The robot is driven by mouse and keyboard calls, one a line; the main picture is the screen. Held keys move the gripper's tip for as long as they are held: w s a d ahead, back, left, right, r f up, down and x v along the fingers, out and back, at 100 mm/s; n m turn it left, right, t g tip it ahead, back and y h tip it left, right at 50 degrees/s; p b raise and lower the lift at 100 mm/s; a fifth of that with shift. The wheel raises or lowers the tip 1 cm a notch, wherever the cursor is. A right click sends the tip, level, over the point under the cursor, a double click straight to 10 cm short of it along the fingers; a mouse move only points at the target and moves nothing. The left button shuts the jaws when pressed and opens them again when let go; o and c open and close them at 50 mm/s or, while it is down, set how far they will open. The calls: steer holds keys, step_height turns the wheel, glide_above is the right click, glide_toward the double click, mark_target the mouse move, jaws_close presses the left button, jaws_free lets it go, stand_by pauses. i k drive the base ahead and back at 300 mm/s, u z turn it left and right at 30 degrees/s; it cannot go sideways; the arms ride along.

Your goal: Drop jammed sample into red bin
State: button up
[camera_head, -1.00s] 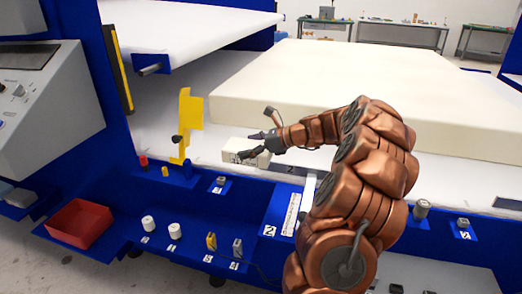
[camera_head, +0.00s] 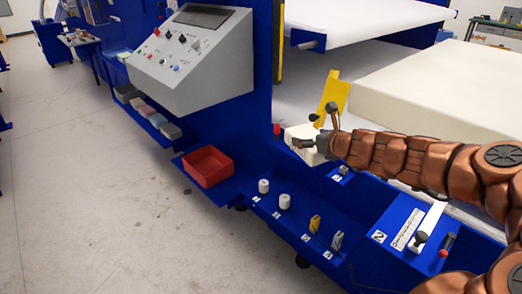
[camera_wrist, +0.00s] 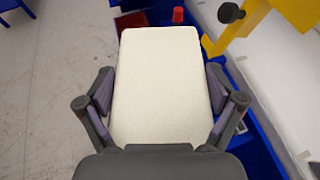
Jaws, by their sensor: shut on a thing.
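The jammed sample is a cream foam block (camera_wrist: 160,85), held between both fingers of my gripper (camera_wrist: 160,98) in the wrist view. In the head view the block (camera_head: 300,138) is partly hidden by my gripper (camera_head: 315,143), held up near the blue machine edge. The red bin (camera_head: 208,166) is an open tray on a blue shelf, to the left of and below my gripper. The part of its floor that shows looks empty.
A yellow bracket (camera_head: 333,98) with a black knob stands close behind my gripper. White cylinders (camera_head: 263,186) and small yellow and grey tools stand on the blue ledge between bin and arm. A grey control panel (camera_head: 185,45) rises behind the bin. A large foam slab (camera_head: 430,95) lies at right.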

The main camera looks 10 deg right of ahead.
mark_target(212, 171)
steer(key=k, duration=1.2)
steer(key=u, duration=0.6)
steer(key=i, duration=0.3)
steer(key=u, duration=1.05)
steer(key=i, duration=1.75)
steer(key=z, duration=1.15)
steer(key=i, duration=0.4)
steer(key=z, duration=0.4)
